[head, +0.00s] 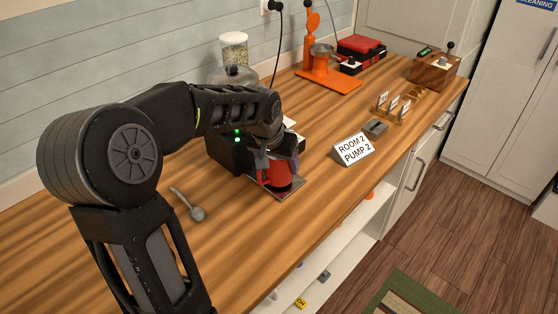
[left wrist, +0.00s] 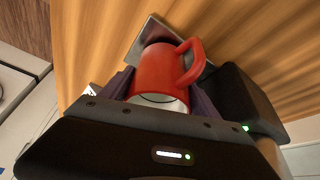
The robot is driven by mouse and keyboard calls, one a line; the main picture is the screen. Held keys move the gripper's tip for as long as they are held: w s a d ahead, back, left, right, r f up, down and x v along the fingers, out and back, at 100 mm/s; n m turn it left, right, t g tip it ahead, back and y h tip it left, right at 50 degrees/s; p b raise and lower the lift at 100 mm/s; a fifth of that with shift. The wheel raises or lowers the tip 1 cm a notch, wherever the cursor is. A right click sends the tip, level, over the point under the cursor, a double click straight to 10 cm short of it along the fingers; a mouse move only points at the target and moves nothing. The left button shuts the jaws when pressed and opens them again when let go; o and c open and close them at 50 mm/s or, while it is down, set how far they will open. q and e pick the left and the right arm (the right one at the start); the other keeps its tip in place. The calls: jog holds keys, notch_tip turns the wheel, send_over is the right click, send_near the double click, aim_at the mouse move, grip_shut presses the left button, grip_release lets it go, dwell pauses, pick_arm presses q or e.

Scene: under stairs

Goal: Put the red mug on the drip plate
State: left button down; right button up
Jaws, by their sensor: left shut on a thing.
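The red mug (head: 281,173) is held in my left gripper (head: 279,155), whose fingers are shut on its sides. In the left wrist view the mug (left wrist: 158,72) sits between the fingers (left wrist: 160,88), with its handle toward the upper right. The drip plate (head: 283,194) is a thin flat plate in front of the black machine (head: 228,152). It shows behind the mug in the left wrist view (left wrist: 151,29). The mug is over the plate; I cannot tell whether its base touches it. My right gripper is not in view.
A spoon (head: 190,206) lies on the wooden counter (head: 330,195) to the left. A "ROOM 2 PUMP 2" sign (head: 354,149) and a grey block (head: 376,127) stand to the right. An orange press (head: 325,78) and a jar (head: 234,50) are further back.

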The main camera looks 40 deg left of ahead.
pick_arm(q)
jog(key=shift+w+a, duration=0.1)
jog(key=shift+w, duration=0.2)
jog(key=shift+f+p, duration=0.25)
jog(key=shift+p, duration=0.05)
jog(key=shift+f, duration=0.15)
jog(key=shift+f, duration=0.15)
jog(key=shift+c, duration=0.8)
grip_release()
jog(key=shift+s, duration=0.1)
jog(key=shift+r, duration=0.4)
jog(key=b+v, duration=0.1)
jog(key=v, duration=1)
jog(key=shift+s+r, duration=0.25)
jog(key=shift+r, duration=0.05)
